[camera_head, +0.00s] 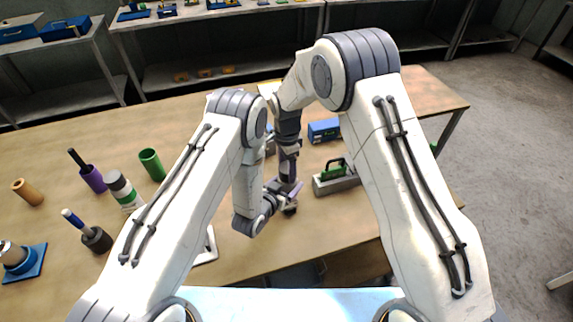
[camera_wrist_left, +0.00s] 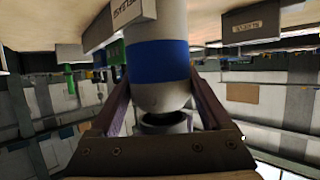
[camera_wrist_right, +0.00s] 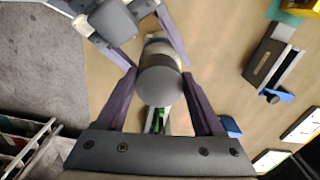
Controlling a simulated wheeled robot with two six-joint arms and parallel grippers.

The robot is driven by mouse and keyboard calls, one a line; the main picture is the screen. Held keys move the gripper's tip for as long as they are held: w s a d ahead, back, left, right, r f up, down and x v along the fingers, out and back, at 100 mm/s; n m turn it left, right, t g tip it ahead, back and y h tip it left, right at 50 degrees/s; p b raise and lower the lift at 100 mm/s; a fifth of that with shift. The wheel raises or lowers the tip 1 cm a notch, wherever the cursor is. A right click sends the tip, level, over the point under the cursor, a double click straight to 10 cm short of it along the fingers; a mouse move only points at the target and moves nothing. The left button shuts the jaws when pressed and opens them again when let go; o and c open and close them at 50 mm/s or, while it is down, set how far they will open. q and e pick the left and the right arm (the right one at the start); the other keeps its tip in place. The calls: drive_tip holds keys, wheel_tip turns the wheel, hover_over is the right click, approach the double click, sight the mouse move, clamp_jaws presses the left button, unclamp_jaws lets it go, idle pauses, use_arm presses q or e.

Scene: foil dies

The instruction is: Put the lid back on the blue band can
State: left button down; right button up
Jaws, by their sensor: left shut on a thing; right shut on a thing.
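The blue band can (camera_wrist_left: 158,62) is a pale cylinder with a broad blue band. It stands between the fingers of my left gripper (camera_wrist_left: 160,95), which is shut on it. In the right wrist view a round grey lid (camera_wrist_right: 160,86) sits between the fingers of my right gripper (camera_wrist_right: 160,100), which is shut on it. The can's banded side (camera_wrist_right: 158,47) shows just beyond the lid, with my left gripper's fingers around it. I cannot tell whether lid and can touch. In the head view both grippers meet over the table, my right gripper (camera_head: 287,190) hiding most of the can.
A green-handled block (camera_head: 337,176) and a blue box (camera_head: 323,130) are right of the grippers. At left stand a green cup (camera_head: 152,165), a green-banded can (camera_head: 121,188), a purple can (camera_head: 92,179) and a dark pot (camera_head: 97,240). The front right table is clear.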

drive_tip(key=shift+f, duration=0.7)
idle(0.5)
drive_tip(key=o, duration=1.3)
wheel_tip(320, 180, up, 12)
drive_tip(key=shift+r, duration=0.1)
use_arm(q)
unclamp_jaws()
